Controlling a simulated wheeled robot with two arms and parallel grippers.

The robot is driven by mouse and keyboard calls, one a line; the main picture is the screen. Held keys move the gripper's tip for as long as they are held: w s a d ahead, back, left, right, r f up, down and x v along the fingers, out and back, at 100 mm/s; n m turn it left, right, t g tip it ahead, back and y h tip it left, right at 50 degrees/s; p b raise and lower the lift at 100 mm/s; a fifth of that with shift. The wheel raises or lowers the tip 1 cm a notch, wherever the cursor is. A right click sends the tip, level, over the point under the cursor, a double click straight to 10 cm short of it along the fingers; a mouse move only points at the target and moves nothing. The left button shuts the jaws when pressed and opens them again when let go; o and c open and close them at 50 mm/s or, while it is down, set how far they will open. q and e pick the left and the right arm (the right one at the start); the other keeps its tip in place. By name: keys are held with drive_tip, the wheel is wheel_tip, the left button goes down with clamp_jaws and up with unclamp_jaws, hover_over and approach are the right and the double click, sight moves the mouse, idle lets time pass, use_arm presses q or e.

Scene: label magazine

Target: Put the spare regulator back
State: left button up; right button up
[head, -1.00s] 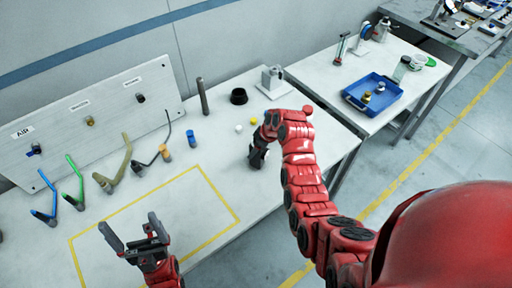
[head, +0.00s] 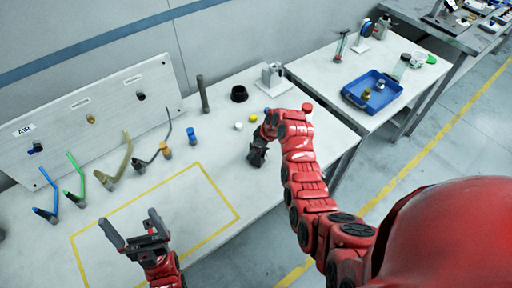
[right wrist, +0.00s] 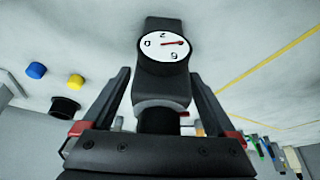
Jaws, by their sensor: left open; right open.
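A dark regulator (right wrist: 163,85) with a round white gauge and a red needle shows in the right wrist view, between the fingers of my right gripper (right wrist: 163,95). The fingers stand open on both sides of it, with a visible gap. In the head view my right gripper (head: 257,156) is low over the bench, and its own wrist partly hides what is there. My left gripper (head: 129,222) is open and empty over the yellow-outlined area at the front.
A sloped board (head: 91,122) with labelled ports stands at the back left, with coloured hoses in front. A blue tray (head: 355,101) sits on the right table.

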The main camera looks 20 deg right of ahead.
drive_tip(key=shift+d+r, duration=0.1)
drive_tip(key=shift+r, duration=0.25)
drive_tip(key=b+v, duration=0.2)
drive_tip(key=v, duration=0.3)
drive_tip(key=shift+s+d+r+b, duration=0.1)
drive_tip(key=shift+s+r+b, duration=0.05)
drive_tip(key=shift+b, duration=0.25)
drive_tip(key=p+v, duration=0.4)
drive_tip(key=v, duration=0.1)
drive_tip(key=shift+r+p, duration=0.2)
drive_tip(key=shift+p, duration=0.2)
drive_tip(key=shift+s+r+p, duration=0.2)
drive_tip(key=shift+r+p, duration=0.05)
drive_tip(key=shift+p, duration=0.15)
drive_tip(key=shift+f, duration=0.1)
